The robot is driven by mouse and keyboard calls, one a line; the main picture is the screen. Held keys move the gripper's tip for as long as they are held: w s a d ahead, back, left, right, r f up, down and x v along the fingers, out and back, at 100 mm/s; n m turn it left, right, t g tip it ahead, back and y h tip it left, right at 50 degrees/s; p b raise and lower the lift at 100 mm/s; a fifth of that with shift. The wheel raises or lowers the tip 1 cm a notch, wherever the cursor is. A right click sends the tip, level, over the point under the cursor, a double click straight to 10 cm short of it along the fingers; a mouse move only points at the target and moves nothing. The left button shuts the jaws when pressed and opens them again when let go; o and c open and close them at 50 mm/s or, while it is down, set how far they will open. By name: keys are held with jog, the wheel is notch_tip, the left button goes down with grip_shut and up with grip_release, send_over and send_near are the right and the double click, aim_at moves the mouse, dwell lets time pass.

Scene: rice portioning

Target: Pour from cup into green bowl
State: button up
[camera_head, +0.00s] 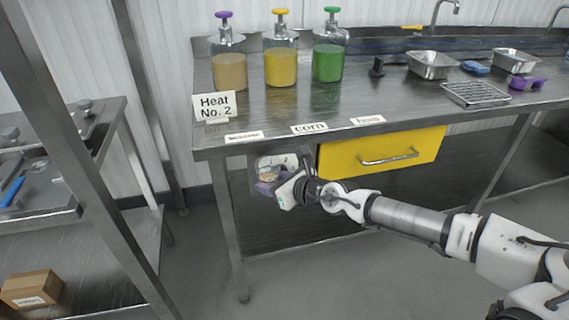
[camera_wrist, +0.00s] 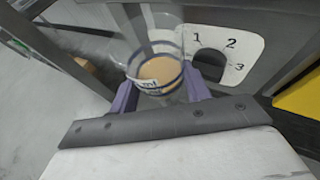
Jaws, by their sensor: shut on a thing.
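My gripper (camera_wrist: 160,88) has purple fingers, one on each side of a clear cup (camera_wrist: 158,72), and is shut on it. The cup holds a tan-coloured filling and has a dark band with a label. In the head view my gripper (camera_head: 272,182) is below the table's front edge, left of the yellow drawer, and the cup is small and partly hidden there. I see no green bowl in either view.
A white plate (camera_wrist: 228,42) numbered 1, 2, 3 with a dark opening is close beside the cup. Tan, yellow and green jars (camera_head: 328,62) stand on the metal table (camera_head: 400,108). The yellow drawer (camera_head: 335,160) is beside my arm. A metal rack (camera_head: 115,205) stands at left.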

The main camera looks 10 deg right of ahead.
jog(key=s+a+f+m+t+h, duration=0.1)
jog(key=s+a+f+m+h, duration=0.1)
jog(key=f, duration=0.8)
jog(key=s+a+f+m+t+h, duration=0.1)
jog(key=s+a+f+m+h, duration=0.1)
jog(key=f, duration=0.9)
jog(key=s+a+f+m+t+h, duration=0.1)
jog(key=s+a+f+m+h, duration=0.1)
jog(key=f, duration=0.9)
jog(key=shift+s+f+m+h, duration=0.3)
jog(key=shift+m+h, duration=0.5)
jog(key=shift+h, duration=0.3)
